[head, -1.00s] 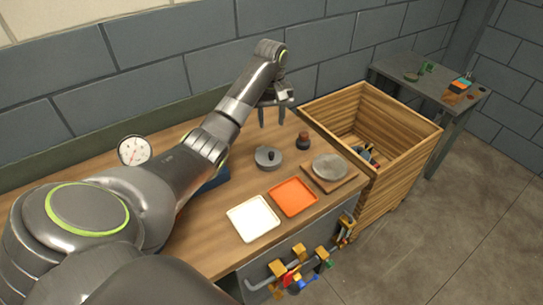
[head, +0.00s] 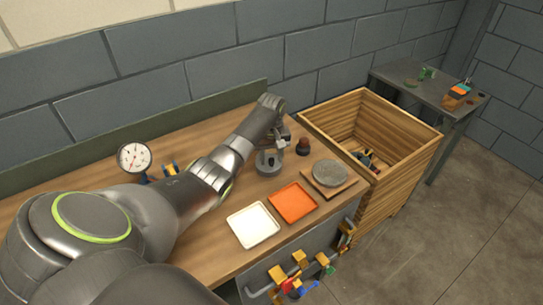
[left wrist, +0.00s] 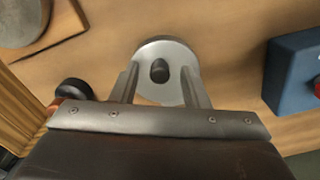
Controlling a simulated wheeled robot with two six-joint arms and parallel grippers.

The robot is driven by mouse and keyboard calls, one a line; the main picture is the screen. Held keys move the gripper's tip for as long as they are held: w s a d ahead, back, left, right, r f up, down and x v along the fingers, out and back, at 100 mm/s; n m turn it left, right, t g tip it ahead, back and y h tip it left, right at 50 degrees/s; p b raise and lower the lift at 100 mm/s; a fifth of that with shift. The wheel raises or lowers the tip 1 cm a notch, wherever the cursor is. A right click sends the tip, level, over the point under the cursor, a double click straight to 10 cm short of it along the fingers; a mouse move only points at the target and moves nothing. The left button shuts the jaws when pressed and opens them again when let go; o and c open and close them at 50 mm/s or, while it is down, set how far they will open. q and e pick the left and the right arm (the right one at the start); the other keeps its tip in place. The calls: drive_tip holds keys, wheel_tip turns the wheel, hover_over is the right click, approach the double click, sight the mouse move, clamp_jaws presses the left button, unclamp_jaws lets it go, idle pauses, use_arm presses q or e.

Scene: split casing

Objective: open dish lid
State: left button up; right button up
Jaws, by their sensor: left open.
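The dish with its lid is a small round grey metal dish (head: 268,163) on the wooden bench. The lid (left wrist: 173,54) carries a dark knob (left wrist: 159,71) at its centre. In the left wrist view the lid lies between and beyond my two fingers, and the knob stands between them. My left gripper (left wrist: 160,85) is open, with a gap on each side of the knob. In the head view my left gripper (head: 268,152) is low over the dish and partly covers it. My right gripper is not in view.
An orange tray (head: 292,203) and a white tray (head: 253,225) lie in front of the dish. A dark round-topped object (head: 303,146) and a grey disc on a board (head: 330,173) are to the right. A wooden crate (head: 415,155) stands beyond. A dial gauge (head: 134,157) is at left.

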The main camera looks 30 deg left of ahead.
use_arm(q)
clamp_jaws()
drive_tip(key=shift+r, duration=0.1)
idle(0.3)
